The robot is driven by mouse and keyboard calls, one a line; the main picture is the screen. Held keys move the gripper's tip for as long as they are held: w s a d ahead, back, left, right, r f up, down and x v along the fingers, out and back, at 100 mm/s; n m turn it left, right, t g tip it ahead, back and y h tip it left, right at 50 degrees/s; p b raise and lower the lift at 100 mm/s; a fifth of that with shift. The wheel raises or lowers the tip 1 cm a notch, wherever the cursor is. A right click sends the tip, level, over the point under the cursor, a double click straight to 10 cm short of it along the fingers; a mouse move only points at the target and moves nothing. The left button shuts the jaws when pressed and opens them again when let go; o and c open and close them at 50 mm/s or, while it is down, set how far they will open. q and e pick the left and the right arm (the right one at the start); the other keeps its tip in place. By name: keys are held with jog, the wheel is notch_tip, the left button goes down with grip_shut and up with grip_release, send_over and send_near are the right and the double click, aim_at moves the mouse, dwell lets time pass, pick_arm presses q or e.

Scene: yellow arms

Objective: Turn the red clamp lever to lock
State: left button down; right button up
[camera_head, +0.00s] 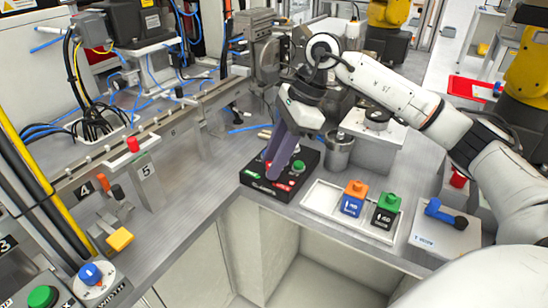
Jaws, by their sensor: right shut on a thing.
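My right gripper (276,173) reaches down from the white arm onto a black box (258,186) on the workbench. The box carries green and red labels and a few buttons on its top face. The gripper's dark fingers are shut on what appears to be the red clamp lever (268,164). Only a little red shows beside the fingers; most of the lever is hidden, so its angle cannot be told. My left gripper is out of view.
A white tray (322,198) with orange-blue and green-black blocks stands right of the box. A metal cup (339,152) stands behind it. A blue-handled lever (445,213) sits further right. Bare bench lies left of the box.

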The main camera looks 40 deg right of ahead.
dwell(0.4)
jog(key=o, duration=1)
jog(key=shift+o, duration=0.2)
jog(key=v, duration=1)
jog(key=shift+r, duration=0.2)
